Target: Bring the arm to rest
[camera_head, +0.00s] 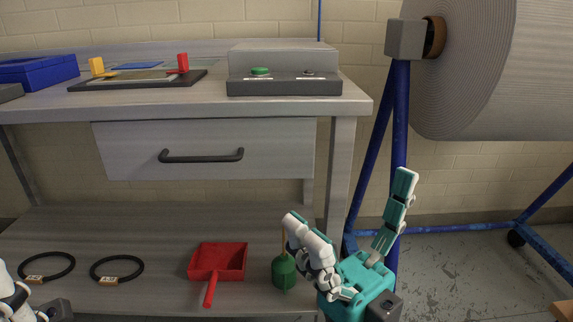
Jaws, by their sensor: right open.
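My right gripper (347,205), teal and white, is at the lower middle right, in front of the workbench's right leg. Its fingers are spread wide apart, with nothing between them. Its left finger overlaps the view of a green bottle (284,273) with a thin upright spout on the lower shelf; I cannot tell whether they touch. My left gripper (14,296) shows only in part at the bottom left corner, near a black ring, and its jaws are mostly cut off.
The workbench (215,106) carries a grey control box (284,70), a dark-framed board (138,79) and a blue box (38,70). Its drawer (205,148) is shut. Two black rings (117,268) and a red dustpan (217,262) lie below. A large roll (490,70) on a blue stand (399,120) is right.

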